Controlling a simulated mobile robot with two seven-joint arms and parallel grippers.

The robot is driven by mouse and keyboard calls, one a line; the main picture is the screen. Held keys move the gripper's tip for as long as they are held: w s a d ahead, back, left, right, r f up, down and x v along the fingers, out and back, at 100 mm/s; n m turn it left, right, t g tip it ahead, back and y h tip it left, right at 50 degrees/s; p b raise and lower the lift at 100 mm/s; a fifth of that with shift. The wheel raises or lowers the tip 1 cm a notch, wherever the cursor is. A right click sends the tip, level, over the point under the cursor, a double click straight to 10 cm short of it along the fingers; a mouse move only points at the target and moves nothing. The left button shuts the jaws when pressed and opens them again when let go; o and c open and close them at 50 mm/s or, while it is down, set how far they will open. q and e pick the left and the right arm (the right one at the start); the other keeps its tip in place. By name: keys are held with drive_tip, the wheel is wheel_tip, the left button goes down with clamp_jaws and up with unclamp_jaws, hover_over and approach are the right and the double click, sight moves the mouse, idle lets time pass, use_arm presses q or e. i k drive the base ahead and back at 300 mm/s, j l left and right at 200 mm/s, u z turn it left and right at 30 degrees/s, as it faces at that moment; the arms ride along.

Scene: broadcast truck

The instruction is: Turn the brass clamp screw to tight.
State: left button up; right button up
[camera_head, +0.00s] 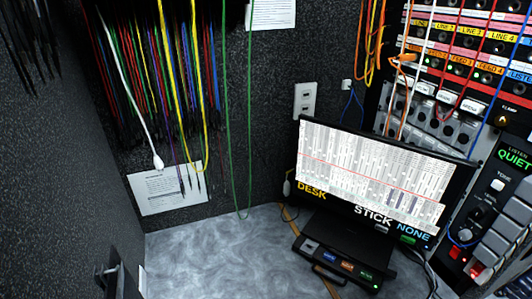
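I cannot make out the brass clamp screw for certain. A small amber-coloured spot (502,119) shows on a black panel at the right edge, under small white lettering that is too small to read surely. Its shape and how far it is turned cannot be told.
A monitor (370,178) stands on the grey desk (220,255) behind a black button box (343,262). A patch rack (455,65) with hanging cables and a button panel (495,225) fill the right. Coloured cables (165,75) hang at left. The desk's left part is clear.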

sight(503, 121)
drive_tip(key=z, duration=1.4)
